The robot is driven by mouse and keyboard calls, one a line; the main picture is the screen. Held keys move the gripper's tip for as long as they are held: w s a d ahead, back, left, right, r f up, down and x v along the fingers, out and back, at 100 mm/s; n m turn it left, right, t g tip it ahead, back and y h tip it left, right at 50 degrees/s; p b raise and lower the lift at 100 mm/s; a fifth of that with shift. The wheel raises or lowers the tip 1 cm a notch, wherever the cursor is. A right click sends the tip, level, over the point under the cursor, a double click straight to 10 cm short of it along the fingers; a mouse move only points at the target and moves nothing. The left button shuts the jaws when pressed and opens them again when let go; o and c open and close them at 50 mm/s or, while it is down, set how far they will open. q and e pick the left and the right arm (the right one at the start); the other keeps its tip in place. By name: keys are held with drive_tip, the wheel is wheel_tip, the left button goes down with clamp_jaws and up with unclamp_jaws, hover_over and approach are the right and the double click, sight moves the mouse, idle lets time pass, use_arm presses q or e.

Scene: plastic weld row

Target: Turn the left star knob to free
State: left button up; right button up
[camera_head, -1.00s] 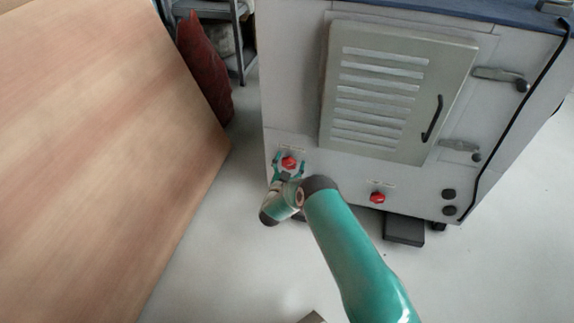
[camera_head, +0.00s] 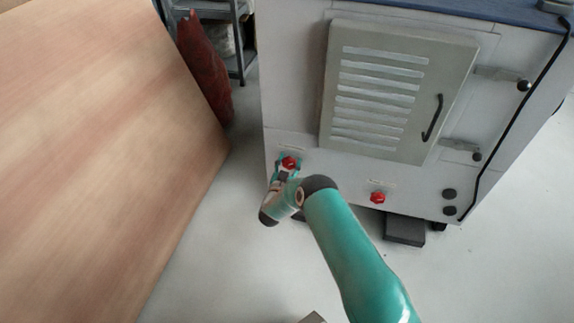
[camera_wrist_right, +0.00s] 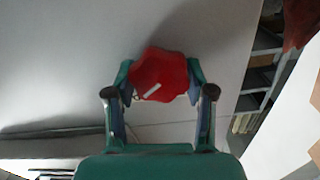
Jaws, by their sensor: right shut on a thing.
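The left star knob (camera_head: 289,162) is red and sits low on the left of the grey machine front. It also shows in the right wrist view (camera_wrist_right: 160,76), where it has a white mark on its face. My right gripper (camera_head: 288,166) is shut on this knob, with one finger on each side of it; the fingers also show in the right wrist view (camera_wrist_right: 160,84). A second red star knob (camera_head: 378,197) sits further right on the same panel, with nothing touching it. My left gripper is not in view.
The machine has a louvred door (camera_head: 390,95) with a black handle (camera_head: 432,118) and two latches on its right. A large wooden board (camera_head: 100,150) stands close on the left. A dark red object (camera_head: 204,68) and a shelf lie behind.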

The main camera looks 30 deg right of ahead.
drive_tip(key=n, duration=0.3)
drive_tip(key=n+b, duration=0.1)
drive_tip(key=n, duration=0.1)
drive_tip(key=shift+w+n+b, duration=0.2)
drive_tip(key=shift+n+b, duration=0.1)
drive_tip(key=shift+n, duration=0.1)
drive_tip(key=n+b, duration=0.1)
drive_tip(key=n, duration=0.4)
drive_tip(key=shift+w+a, duration=0.1)
drive_tip(key=n, duration=0.6)
drive_tip(key=shift+w+a+f+b, duration=0.1)
drive_tip(key=shift+f+b, duration=0.1)
drive_tip(key=shift+b, duration=0.15)
drive_tip(key=n, duration=0.5)
drive_tip(key=shift+a+f+n, duration=0.1)
drive_tip(key=shift+f+n, duration=0.1)
drive_tip(key=shift+n, duration=0.2)
drive_tip(key=o, duration=1.1)
drive_tip(key=shift+f, duration=0.1)
drive_tip(key=shift+o, duration=0.3)
